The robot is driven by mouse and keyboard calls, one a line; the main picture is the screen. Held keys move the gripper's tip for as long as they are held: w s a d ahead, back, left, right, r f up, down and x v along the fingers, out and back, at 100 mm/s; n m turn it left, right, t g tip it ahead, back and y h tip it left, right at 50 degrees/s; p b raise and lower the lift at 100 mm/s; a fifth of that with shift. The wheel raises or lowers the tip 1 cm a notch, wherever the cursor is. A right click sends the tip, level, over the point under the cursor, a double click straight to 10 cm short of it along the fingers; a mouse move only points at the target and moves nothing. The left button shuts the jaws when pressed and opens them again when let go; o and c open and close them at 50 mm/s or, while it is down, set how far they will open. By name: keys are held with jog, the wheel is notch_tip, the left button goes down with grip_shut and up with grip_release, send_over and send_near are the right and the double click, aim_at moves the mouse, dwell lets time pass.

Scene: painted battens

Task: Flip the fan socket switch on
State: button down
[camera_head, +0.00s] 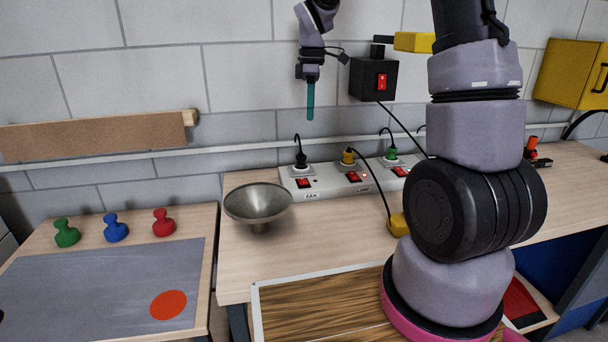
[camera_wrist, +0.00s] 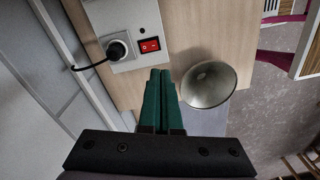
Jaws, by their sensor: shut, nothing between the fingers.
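The fan socket (camera_head: 299,168) is at the left end of a white power strip (camera_head: 331,188), with a black plug in it. Its red rocker switch (camera_head: 304,183) sits just below the plug, above a label reading FAN. In the wrist view the red switch (camera_wrist: 149,45) lies beside the black plug (camera_wrist: 117,50). My gripper (camera_head: 310,115) is above the strip's left end in the head view, with its green fingers pointing down. In the wrist view the fingers (camera_wrist: 160,75) are closed together and empty, apart from the switch. I cannot tell the switch's position.
A metal bowl or funnel (camera_head: 258,203) stands on the bench close to the strip's left end. Other switches and plugs (camera_head: 348,157) continue along the strip to the right. A black box with a red switch (camera_head: 374,79) is on the wall. Cables hang near the strip.

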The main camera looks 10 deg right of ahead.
aim_at(304, 183)
jog(key=w+a+f+n+g, duration=0.1)
jog(key=w+f+n, duration=0.2)
jog(key=f, duration=0.3)
jog(key=shift+w+a+f+n, duration=0.15)
jog(key=shift+a+f+n, duration=0.05)
jog(key=shift+n, duration=0.1)
jog(key=f, duration=0.4)
jog(key=s+f, duration=0.1)
jog(key=f, duration=0.9)
jog(key=shift+s, duration=0.35)
jog(key=shift+s+f, duration=0.1)
jog(key=shift+f, duration=0.05)
